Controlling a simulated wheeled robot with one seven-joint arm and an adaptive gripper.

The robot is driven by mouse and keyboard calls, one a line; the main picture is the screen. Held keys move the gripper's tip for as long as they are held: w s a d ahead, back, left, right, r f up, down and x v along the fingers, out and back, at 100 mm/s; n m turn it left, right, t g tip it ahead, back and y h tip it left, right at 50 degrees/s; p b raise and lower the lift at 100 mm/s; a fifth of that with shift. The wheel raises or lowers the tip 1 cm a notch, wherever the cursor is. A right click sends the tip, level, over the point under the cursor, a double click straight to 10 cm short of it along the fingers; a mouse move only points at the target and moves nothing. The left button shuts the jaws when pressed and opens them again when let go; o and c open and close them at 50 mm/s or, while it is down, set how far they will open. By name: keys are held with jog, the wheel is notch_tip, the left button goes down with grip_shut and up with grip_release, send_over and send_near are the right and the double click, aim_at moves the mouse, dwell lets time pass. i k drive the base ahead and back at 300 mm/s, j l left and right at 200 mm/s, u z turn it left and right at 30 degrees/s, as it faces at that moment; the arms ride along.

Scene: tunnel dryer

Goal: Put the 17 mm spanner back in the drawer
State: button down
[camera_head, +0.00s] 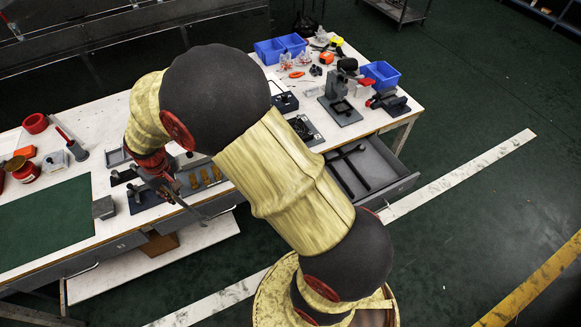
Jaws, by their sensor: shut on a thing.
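My gripper (163,182) is at the left of my arm, over the front part of the white workbench. It is shut on a thin dark grey bar, which looks like the spanner (188,207); its size mark cannot be read. The bar slants down to the right, toward the bench's front edge. The open grey drawer (402,184) sticks out from the bench front, to the right of my arm and well apart from my gripper. My arm hides part of the bench between.
Brass-coloured pieces (205,176) on a dark base stand close beside my gripper. A green mat (45,222) covers the left bench. Blue bins (380,74), a grey press (340,100) and small tools crowd the back right. The floor right of the drawer is clear.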

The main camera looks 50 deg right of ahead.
aim_at(354, 182)
jog(key=k+l+u, duration=0.2)
jog(key=u, duration=0.25)
jog(key=k+l+u, duration=0.2)
jog(key=u, duration=0.25)
jog(key=k+l+u, duration=0.1)
jog(key=k+u, duration=0.15)
jog(key=u, duration=0.2)
jog(key=k+u, duration=0.2)
jog(key=u, duration=0.2)
jog(key=k+l+z, duration=0.4)
jog(key=k+l, duration=0.7)
jog(key=k, duration=0.15)
jog(key=l+z, duration=0.4)
jog(key=l, duration=1)
